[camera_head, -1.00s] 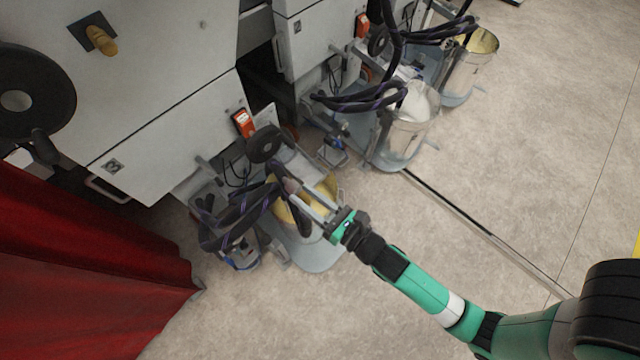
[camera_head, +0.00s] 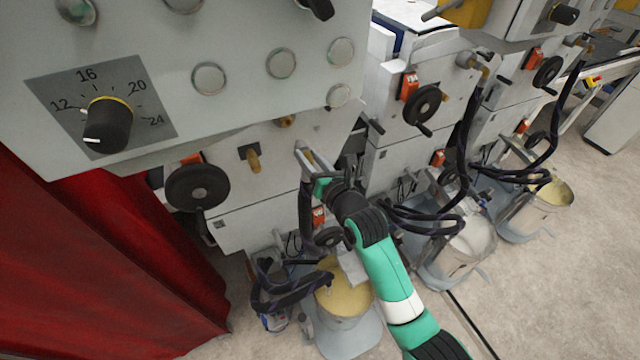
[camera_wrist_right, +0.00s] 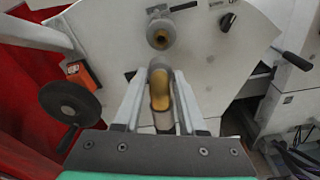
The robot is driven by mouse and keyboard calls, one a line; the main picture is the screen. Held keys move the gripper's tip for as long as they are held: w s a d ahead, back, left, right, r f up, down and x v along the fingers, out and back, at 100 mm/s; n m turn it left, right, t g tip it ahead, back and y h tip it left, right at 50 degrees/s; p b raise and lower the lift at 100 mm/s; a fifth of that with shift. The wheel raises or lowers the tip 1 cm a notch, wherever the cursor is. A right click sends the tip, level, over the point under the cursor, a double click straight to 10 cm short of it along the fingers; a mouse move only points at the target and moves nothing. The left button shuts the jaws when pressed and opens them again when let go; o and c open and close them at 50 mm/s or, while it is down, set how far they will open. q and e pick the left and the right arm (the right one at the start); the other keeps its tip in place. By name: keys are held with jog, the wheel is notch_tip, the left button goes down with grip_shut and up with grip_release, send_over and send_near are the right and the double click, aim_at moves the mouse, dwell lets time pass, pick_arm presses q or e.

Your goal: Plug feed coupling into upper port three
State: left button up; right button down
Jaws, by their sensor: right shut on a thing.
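My right gripper (camera_head: 308,165) is raised in front of the nearest machine's white face. It is shut on the feed coupling, a grey and brass piece (camera_wrist_right: 160,92) between the fingers in the right wrist view. A dark hose (camera_head: 305,208) hangs down below the gripper. A round grey port with a brass centre (camera_wrist_right: 161,35) lies just beyond the coupling in the wrist view, apart from it in the picture. In the head view, a brass fitting (camera_head: 285,121) shows above the gripper, and another brass fitting on a dark plate (camera_head: 252,160) is to its left. No port numbers are readable.
A panel with a dial knob (camera_head: 107,125) and round buttons overhangs at upper left. A red curtain (camera_head: 130,250) hangs at left. Black handwheels (camera_head: 197,187) stick out from the machines. Buckets (camera_head: 345,300) and looping hoses (camera_head: 425,220) stand below. The floor at right is open.

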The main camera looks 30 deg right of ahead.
aim_at(301, 143)
jog(key=shift+w+r, duration=0.15)
jog(key=shift+r, duration=0.3)
jog(key=shift+w+f+b, duration=0.2)
jog(key=shift+w+b, duration=0.1)
jog(key=shift+b, duration=0.2)
jog(key=w+b, duration=0.4)
jog(key=b, duration=0.1)
jog(key=shift+d, duration=0.2)
jog(key=shift+w+b, duration=0.65)
jog(key=shift+b, duration=0.1)
jog(key=shift+w+r, duration=0.1)
jog(key=shift+r, duration=0.1)
jog(key=shift+w+d+b, duration=0.15)
jog(key=shift+w+b, duration=1.2)
jog(key=shift+b, duration=0.75)
